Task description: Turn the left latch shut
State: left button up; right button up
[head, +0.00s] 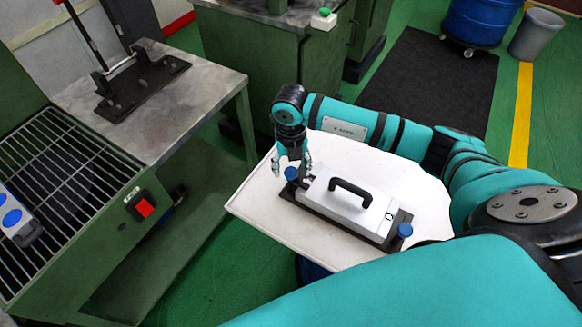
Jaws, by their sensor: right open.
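A white mould (345,206) with a black carry handle (350,189) lies on a dark base plate (402,221). The left latch (291,174) is a blue knob at the plate's left end. A second blue latch (405,230) is at the right end. My right gripper (291,166) points down over the left latch, its fingers open, one on each side of the knob in the picture. I cannot tell whether they touch it. The lower part of the left latch is hard to make out. My left gripper is not in view.
The mould stands on a white tabletop (258,198) with free room at its front left. At left are a green machine with a wire grid (65,165), a red button (144,207) and a metal table (180,117) with a black fixture (140,85).

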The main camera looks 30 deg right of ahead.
aim_at(291, 171)
notch_tip(291, 171, up, 11)
dwell(0.3)
dwell(0.5)
